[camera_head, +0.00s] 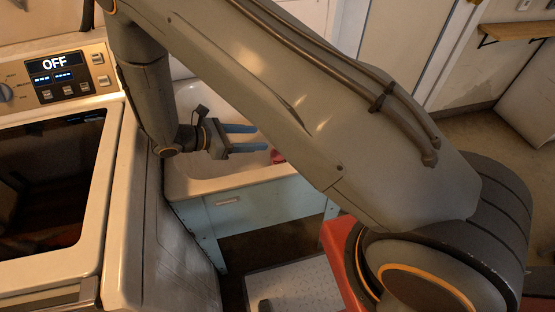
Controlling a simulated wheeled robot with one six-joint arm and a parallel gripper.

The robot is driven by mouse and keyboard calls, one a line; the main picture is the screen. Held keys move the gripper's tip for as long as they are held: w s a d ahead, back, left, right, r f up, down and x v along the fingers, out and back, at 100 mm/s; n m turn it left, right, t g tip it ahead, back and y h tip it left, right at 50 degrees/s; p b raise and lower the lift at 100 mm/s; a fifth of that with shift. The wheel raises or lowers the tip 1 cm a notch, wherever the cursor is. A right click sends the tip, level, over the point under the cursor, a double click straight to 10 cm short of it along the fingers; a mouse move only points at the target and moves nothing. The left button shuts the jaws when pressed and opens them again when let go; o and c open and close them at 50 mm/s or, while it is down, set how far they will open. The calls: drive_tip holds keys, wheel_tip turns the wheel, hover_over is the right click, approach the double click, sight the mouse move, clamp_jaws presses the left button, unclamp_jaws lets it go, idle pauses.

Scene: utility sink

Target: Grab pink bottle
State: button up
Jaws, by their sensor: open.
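My gripper (254,138) is over the white sink basin, with its two blue fingers pointing right. The fingers are open, with a gap between them and nothing held. A small pink-red thing (277,157) shows just right of and below the fingertips, inside the sink. It may be the pink bottle, but my arm hides most of it, so its shape and whether it stands or lies cannot be told. The fingers look apart from it.
The white sink (192,187) sits on a light blue stand (248,208). A washer or oven-like appliance (112,200) with an "OFF" display stands close at left. A wall shelf (515,32) is at upper right. Open floor (485,130) lies at right.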

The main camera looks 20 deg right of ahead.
wheel_tip(320, 180, down, 4)
drive_tip(key=w+f+b, duration=0.1)
drive_tip(key=w+b, duration=0.1)
drive_tip(key=b, duration=0.2)
drive_tip(key=p, duration=0.3)
hover_over(272, 156)
drive_tip(key=shift+w+f, duration=0.15)
drive_tip(key=shift+f, duration=0.75)
drive_tip(key=shift+w+d+f, duration=0.2)
drive_tip(key=shift+d+f, duration=0.15)
drive_tip(key=shift+d, duration=0.1)
clamp_jaws()
drive_tip(key=shift+r, duration=0.1)
